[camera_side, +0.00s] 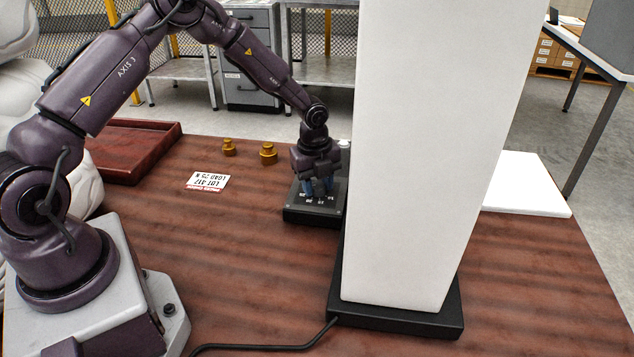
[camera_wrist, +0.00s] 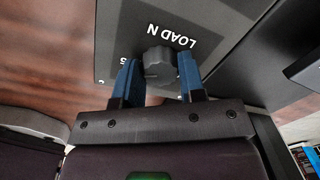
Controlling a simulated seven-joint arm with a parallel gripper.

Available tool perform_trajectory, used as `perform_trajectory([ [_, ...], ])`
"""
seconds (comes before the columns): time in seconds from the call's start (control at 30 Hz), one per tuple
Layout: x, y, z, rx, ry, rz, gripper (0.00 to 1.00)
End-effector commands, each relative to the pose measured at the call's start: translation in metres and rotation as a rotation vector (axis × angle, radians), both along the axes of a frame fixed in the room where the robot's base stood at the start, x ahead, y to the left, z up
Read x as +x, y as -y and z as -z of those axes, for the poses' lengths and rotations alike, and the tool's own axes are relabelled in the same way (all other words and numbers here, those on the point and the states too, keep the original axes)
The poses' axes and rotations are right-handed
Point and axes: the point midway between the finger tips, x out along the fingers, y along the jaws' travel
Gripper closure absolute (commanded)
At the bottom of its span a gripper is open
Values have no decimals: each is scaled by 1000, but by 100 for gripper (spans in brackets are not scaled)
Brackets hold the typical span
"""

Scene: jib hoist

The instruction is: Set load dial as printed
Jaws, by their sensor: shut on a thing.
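The load dial is a dark grey knob (camera_wrist: 159,62) on a grey panel marked "LOAD N" in the wrist view. My gripper (camera_wrist: 158,80) has its two blue fingers on either side of the knob and is shut on it. In the side view my gripper (camera_side: 318,186) points down at the black dial box (camera_side: 313,213), and the knob is hidden there. The dial's setting cannot be read. A white printed card (camera_side: 208,181) lies on the table to the left, reading "LOT 417" and "LOAD 75 N", upside down in the picture.
A tall white column (camera_side: 425,150) on a black base (camera_side: 395,314) stands right of the dial box. Two brass weights (camera_side: 268,153) and a red-brown tray (camera_side: 135,150) are at the back left. A black cable runs along the front. A white plate (camera_side: 525,184) lies at right.

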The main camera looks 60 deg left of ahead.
Motion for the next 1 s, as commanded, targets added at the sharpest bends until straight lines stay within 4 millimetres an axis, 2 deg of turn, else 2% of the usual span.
perform_trajectory([
  [0.03,0,0,-1,2,1,3,61],
  [0.13,0,0,-1,2,1,2,38],
  [0.4,0,0,-1,1,0,1,37],
  [0.53,0,0,-10,2,2,0,37],
  [0.67,-1,-1,-32,2,4,-1,37],
  [1.0,-5,-2,-105,3,5,0,37],
])
